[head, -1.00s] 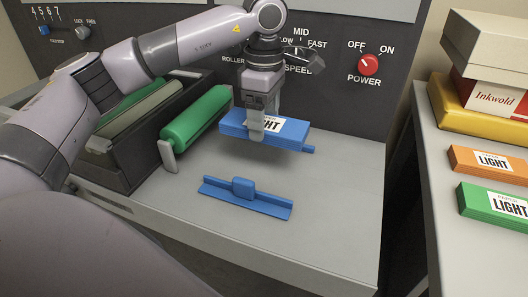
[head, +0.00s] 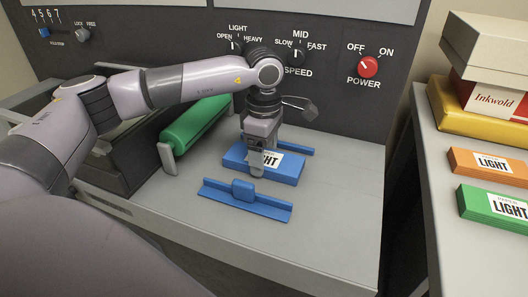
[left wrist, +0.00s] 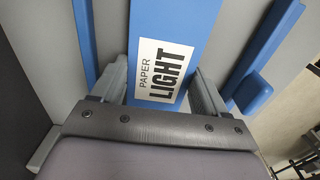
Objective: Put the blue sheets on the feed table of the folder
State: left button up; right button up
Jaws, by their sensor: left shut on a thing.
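The stack of blue sheets (head: 286,172), with a white label reading LIGHT, is at the feed table (head: 330,215) of the folder, between its two blue guides. My left gripper (head: 257,168) is shut on the stack. In the left wrist view the blue sheets (left wrist: 180,22) run between the two fingers (left wrist: 163,88). The stack looks low at the table surface; whether it touches is hard to tell. The near blue guide (head: 262,205) has a block on it. The far blue guide (head: 300,149) is partly hidden behind the stack and gripper. My right gripper is not in view.
A green roller (head: 196,123) lies left of the sheets. The dark control panel (head: 330,95) with a red power knob (head: 369,66) stands behind. On the side table at right are an orange stack (head: 488,162), a green stack (head: 492,203) and boxes (head: 485,60).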

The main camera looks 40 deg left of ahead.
pick_arm(q)
jog(key=o, duration=1.2)
jog(key=shift+f, duration=0.1)
notch_tip(320, 180, up, 12)
jog(key=shift+r, duration=0.2)
